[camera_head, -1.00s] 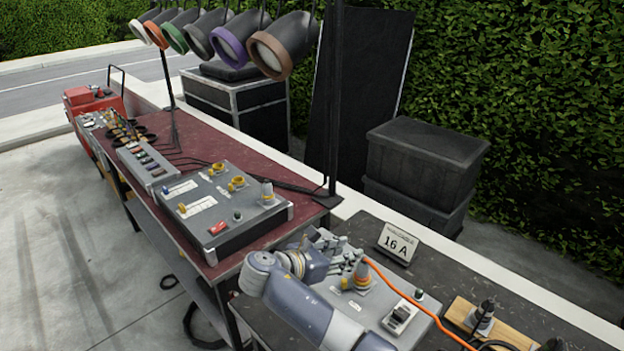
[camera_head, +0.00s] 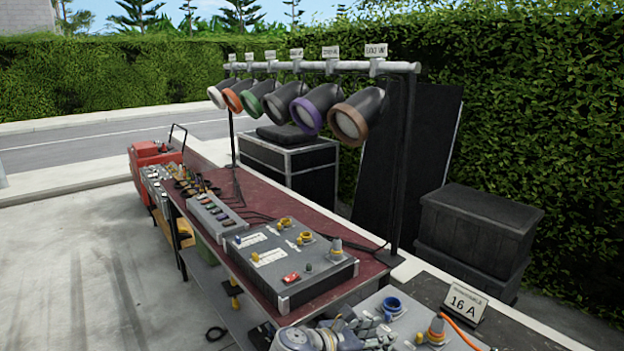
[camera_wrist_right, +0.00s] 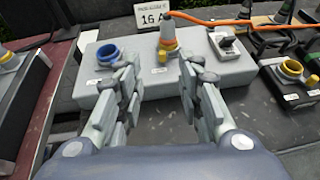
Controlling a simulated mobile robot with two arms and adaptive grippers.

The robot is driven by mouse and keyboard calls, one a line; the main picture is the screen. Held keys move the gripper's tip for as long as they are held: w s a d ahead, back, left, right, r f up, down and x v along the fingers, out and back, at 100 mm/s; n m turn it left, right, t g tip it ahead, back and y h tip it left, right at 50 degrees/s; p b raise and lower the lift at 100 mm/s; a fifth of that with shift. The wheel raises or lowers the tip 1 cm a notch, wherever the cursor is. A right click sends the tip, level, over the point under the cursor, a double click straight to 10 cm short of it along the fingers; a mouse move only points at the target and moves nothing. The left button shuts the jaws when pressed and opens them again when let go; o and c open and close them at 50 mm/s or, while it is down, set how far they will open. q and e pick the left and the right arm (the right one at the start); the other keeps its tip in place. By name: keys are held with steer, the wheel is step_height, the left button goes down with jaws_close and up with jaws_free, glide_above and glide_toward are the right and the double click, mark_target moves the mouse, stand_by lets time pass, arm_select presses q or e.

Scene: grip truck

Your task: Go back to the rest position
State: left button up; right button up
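My right gripper (camera_wrist_right: 157,88) is open and empty in the right wrist view, its two fingers apart. It points toward a light grey power box (camera_wrist_right: 230,70) with a blue round socket (camera_wrist_right: 107,53) and a grey-and-yellow plug (camera_wrist_right: 168,42) on an orange cable. The plug stands upright in the box, beyond the fingertips and apart from them. In the head view my right gripper (camera_head: 348,336) shows at the bottom edge, over the left part of the box (camera_head: 370,302), partly cut off. My left gripper is in neither view.
A "16 A" sign (camera_head: 464,302) stands behind the box. To the left is a dark red table (camera_head: 215,178) with a large grey control box (camera_head: 318,268). A row of stage lamps hangs from a bar (camera_head: 330,66) above. Black cases (camera_head: 478,225) stand behind. Paved ground is open at left.

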steer(key=s+f+m+g+y, duration=0.4)
steer(key=s+f+m+y, duration=0.45)
steer(key=s+f, duration=0.85)
steer(key=s+d+r+m+y, duration=0.2)
steer(key=s+d+m, duration=0.1)
steer(key=s+m, duration=0.5)
steer(key=s+d+r+m+y, duration=0.15)
steer(key=s+d+m, duration=0.35)
steer(key=s, duration=0.6)
step_height(320, 180, down, 28)
steer(key=s+a+r+g+b, duration=0.1)
steer(key=b, duration=0.2)
arm_select(q)
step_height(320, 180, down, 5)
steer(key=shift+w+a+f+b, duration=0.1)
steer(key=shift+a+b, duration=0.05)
steer(key=shift+b, duration=0.95)
arm_select(e)
steer(key=s+d+f+g, duration=0.1)
steer(key=s+d+f, duration=0.1)
steer(key=s+f, duration=1.5)
step_height(320, 180, down, 3)
steer(key=shift+s+d+r+h, duration=0.15)
steer(key=shift+s+d+h, duration=0.15)
